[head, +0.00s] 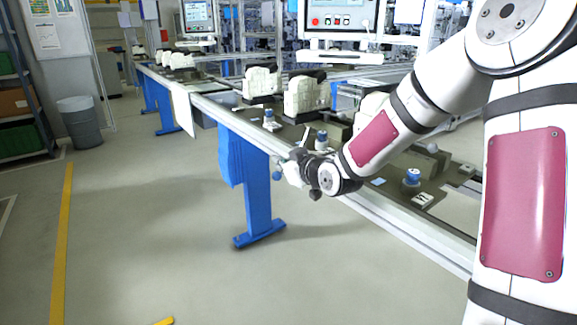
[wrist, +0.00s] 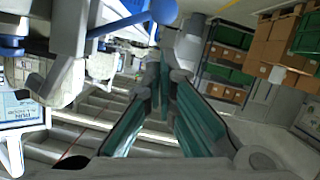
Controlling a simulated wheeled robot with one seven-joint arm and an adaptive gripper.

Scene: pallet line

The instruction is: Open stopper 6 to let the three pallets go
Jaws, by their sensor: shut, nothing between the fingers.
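My gripper (head: 285,168) is at the near side rail of the conveyor, left of my forearm. In the wrist view its fingers (wrist: 164,72) are together, with nothing between them. A blue ball knob (wrist: 163,11) on a blue rod shows at the top of the wrist view, apart from the fingertips. A small blue knob (head: 277,175) shows just below the gripper in the head view. I cannot read a stopper number. Cream blocks (head: 262,82) and (head: 302,96) stand on dark pallets on the line. Another block (head: 370,104) is partly hidden by my arm.
Blue-capped units (head: 322,140) and (head: 412,177) stand along the conveyor (head: 410,232). A blue conveyor leg (head: 258,195) stands below the rail. Operator screens (head: 341,17) hang behind. The floor in front is clear, with a bin (head: 80,122) at the far left.

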